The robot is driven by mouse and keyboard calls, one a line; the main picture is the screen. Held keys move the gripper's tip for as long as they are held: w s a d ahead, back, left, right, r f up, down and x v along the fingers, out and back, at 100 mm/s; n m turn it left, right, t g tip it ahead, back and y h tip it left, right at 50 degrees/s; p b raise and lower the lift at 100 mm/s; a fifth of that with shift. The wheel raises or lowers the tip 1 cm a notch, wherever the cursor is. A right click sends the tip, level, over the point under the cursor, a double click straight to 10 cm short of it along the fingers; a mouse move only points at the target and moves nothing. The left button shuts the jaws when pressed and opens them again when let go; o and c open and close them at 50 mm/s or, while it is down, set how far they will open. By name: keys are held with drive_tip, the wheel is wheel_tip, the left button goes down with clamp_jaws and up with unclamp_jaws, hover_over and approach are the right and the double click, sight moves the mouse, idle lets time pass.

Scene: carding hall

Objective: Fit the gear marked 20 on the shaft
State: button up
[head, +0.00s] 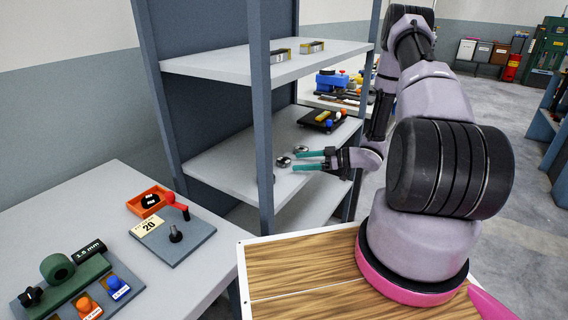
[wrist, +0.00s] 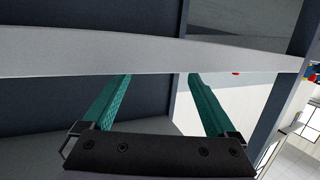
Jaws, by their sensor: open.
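The shaft (head: 176,234) is a short dark upright post on a grey plate (head: 188,246) on the left table, beside a cream card reading 20 (head: 149,228). Small silver round pieces, which look like gears, lie on the middle shelf: one (head: 301,149) and another (head: 284,161). Their marks are too small to read. My gripper (head: 300,160) is open, its teal fingers pointing left towards these pieces at the middle shelf. Whether it touches them I cannot tell. In the wrist view my gripper (wrist: 158,77) shows parted fingers with nothing between them, and no gear shows.
The shelf unit's blue-grey post (head: 262,120) stands left of my gripper. A pale shelf edge (wrist: 150,52) crosses the wrist view at the fingertips. A black tray (head: 318,121) sits farther back on the shelf. An orange tray (head: 150,201) and red lever (head: 173,200) are near the shaft.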

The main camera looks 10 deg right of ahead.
sight(287, 160)
drive_tip(key=x, duration=0.5)
drive_tip(key=shift+w+r, duration=0.2)
drive_tip(key=shift+r, duration=0.05)
clamp_jaws()
